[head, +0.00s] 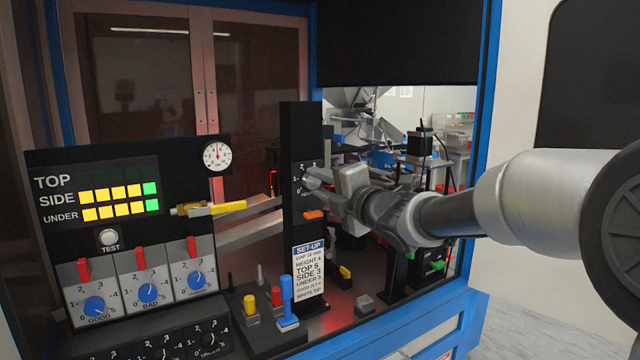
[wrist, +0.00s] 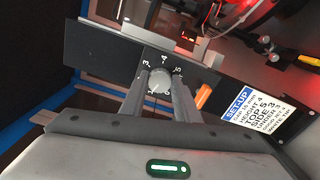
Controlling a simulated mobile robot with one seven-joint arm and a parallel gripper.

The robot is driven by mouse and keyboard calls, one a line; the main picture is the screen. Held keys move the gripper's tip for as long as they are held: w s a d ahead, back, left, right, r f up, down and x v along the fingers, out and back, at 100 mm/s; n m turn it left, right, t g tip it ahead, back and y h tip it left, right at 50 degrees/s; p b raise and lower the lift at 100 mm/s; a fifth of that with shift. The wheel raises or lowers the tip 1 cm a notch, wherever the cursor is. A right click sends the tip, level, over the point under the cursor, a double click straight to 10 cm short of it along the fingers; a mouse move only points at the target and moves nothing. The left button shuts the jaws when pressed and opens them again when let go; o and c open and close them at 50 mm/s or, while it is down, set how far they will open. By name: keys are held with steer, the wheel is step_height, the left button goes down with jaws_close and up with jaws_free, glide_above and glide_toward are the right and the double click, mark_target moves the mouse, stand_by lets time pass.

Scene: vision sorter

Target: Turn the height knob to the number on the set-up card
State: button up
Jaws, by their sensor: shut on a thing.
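The height knob (wrist: 159,79) is a round light-grey knob on a dark plate, with 3, 4 and 5 readable around it in the wrist view. My gripper (wrist: 160,90) is shut on the knob, one finger on each side. In the head view my gripper (head: 322,183) reaches in from the right and hides part of the knob (head: 312,179) on the upright black post (head: 301,130). I cannot make out where the knob's pointer stands. The set-up card (head: 309,271) is below on the post and reads HEIGHT 4; it also shows in the wrist view (wrist: 254,112).
An orange tab (head: 314,214) sits on the post just below the knob. A control panel (head: 45,240) with lights and blue dials stands at left, near a yellow-handled valve (head: 215,208). A blue lever (head: 287,300) stands in front of the post. The blue machine frame (head: 487,130) borders the opening at right.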

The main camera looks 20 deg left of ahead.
steer(key=m+p, duration=0.1)
steer(key=m, duration=0.2)
steer(key=shift+m, duration=0.4)
steer(key=m+p, duration=0.1)
steer(key=m, duration=0.3)
steer(key=shift+f+m, duration=0.1)
steer(key=shift+m, duration=0.2)
steer(key=m+p, duration=0.2)
steer(key=m, duration=0.2)
steer(key=m+p, duration=0.2)
steer(key=m, duration=0.2)
steer(key=m+p, duration=0.2)
steer(key=m, duration=0.1)
steer(key=shift+s+m, duration=0.1)
steer(key=shift+m, duration=0.3)
steer(key=m+p, duration=0.2)
steer(key=m, duration=0.1)
steer(key=shift+m, duration=0.3)
steer(key=m+p, duration=0.2)
steer(key=m, duration=0.1)
steer(key=shift+a+m, duration=0.1)
steer(key=shift+m, duration=0.2)
steer(key=shift+s+m+p, duration=0.1)
steer(key=shift+m+p, duration=0.6)
steer(key=shift+m, duration=0.8)
steer(key=shift+f, duration=0.1)
